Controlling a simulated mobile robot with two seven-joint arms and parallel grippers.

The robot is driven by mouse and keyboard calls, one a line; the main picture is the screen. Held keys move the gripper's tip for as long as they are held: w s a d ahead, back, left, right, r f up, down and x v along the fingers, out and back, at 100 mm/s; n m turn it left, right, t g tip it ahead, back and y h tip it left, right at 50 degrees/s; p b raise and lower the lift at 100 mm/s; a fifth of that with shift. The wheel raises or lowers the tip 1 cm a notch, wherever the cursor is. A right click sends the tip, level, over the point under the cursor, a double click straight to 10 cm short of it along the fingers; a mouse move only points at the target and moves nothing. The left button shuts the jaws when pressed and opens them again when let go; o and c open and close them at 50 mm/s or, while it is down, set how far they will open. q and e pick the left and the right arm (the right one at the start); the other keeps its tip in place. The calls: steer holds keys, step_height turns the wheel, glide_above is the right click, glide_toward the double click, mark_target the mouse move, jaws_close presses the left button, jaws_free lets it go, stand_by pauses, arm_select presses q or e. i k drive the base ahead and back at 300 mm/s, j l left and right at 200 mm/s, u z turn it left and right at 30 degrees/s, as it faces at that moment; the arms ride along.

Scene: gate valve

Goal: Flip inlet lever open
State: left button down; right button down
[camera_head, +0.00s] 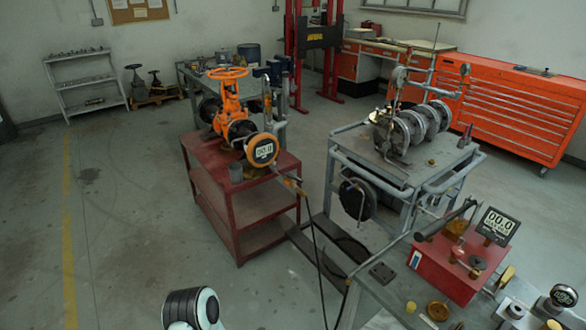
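An orange gate valve (229,100) with a handwheel (228,73) stands on a red cart (222,196) left of the middle. A small brass and orange fitting (291,184) joins a black hose at the cart's right edge. It may carry the inlet lever, but it is too small to tell the lever's position. Part of my arm, white and black, shows at the bottom left. Neither gripper is in view.
A red pump box (449,262) with a black handle and a digital gauge (498,226) stands on the bench at lower right. A grey cart (395,176) bears a flanged pipe assembly (411,124). The black hose (316,248) hangs down between the carts. The left floor is clear.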

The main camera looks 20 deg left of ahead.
mark_target(288, 175)
steer(key=i+j, duration=0.15)
steer(key=j, duration=0.2)
steer(key=i+j+u, duration=0.1)
steer(key=j, duration=0.25)
steer(key=i+j+u, duration=0.1)
steer(key=i+j, duration=0.2)
